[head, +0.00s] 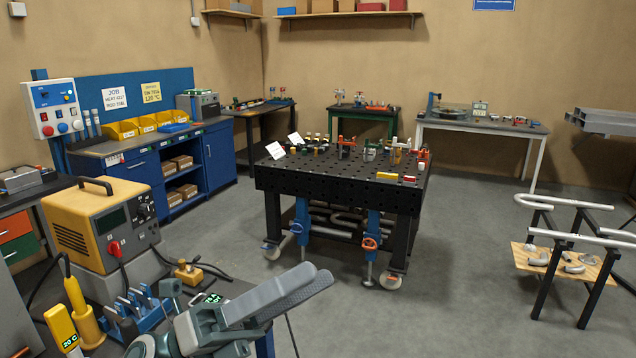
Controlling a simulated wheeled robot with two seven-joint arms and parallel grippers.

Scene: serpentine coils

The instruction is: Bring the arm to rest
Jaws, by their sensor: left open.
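My left gripper (318,279) is at the bottom of the head view, with its arm coming in from the lower left. Its two grey fingers point up and to the right, and I see nothing between them. It is open. It shows above the floor to the right of the near bench with the yellow machine (88,226). My right gripper is not in view.
A black perforated table (330,178) with clamps and small blocks stands mid-room. Blue tools (135,310) and a yellow handheld meter (62,328) are near my left arm. A pipe rack (560,255) stands at right. Grey floor (450,290) lies clear between.

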